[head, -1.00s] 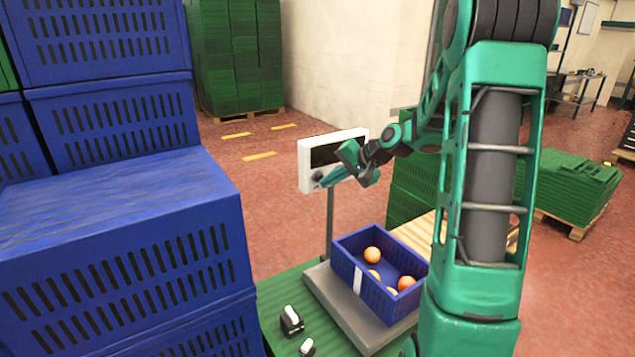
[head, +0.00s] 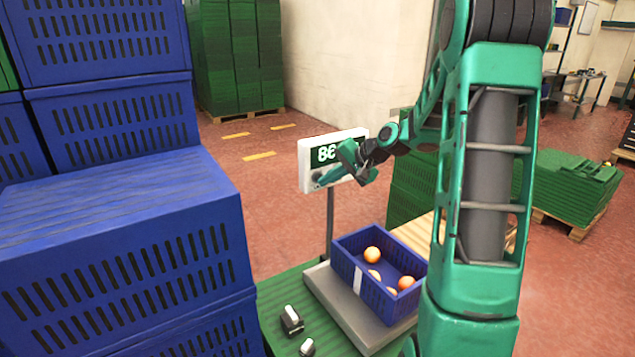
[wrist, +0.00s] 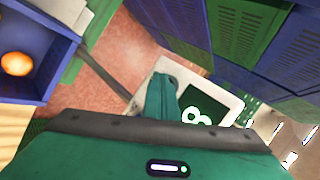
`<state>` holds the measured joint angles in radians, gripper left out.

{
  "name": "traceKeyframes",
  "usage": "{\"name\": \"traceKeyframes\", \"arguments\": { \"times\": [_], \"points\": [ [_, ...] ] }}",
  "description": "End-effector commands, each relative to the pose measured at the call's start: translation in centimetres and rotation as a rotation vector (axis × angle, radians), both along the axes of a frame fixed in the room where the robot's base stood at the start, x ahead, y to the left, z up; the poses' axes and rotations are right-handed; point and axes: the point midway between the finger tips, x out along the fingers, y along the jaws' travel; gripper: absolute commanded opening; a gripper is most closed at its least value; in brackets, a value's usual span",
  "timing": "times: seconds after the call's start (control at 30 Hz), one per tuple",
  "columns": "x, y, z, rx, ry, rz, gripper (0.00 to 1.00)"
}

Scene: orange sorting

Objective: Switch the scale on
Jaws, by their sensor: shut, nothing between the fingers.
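The scale has a white display head (head: 305,165) on a thin post, with a grey platform (head: 345,312) below. Its dark screen (head: 326,153) is lit with large white characters, partly hidden behind my gripper. My gripper (head: 322,180) is shut and empty, its tips at the lower left of the display's front. I cannot tell whether the tips touch the panel, and the button is hidden. In the wrist view my gripper (wrist: 162,95) covers part of the display head (wrist: 225,100), with a lit digit (wrist: 196,117) beside the fingers.
A blue crate (head: 357,283) with several oranges (head: 372,255) stands on the platform. Two small black-and-white devices (head: 291,321) lie on the green table (head: 275,298). Stacked blue crates (head: 120,240) fill the left. Open floor lies behind the display.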

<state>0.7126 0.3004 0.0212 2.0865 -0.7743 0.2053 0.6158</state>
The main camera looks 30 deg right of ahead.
Motion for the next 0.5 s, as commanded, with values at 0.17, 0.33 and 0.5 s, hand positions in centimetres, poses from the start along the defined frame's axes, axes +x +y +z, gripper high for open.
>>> {"name": "traceKeyframes", "arguments": {
  "times": [0.17, 0.33, 0.5],
  "points": [
    [0.0, 0.0, 0.0, 0.0, -0.001, -0.001, 0.0],
    [-0.3, 0.0, 0.0, 0.001, -0.001, -0.001, 0.0],
    [-1.1, -0.1, 0.0, 0.0, -0.001, -0.002, 0.0]
  ]
}}
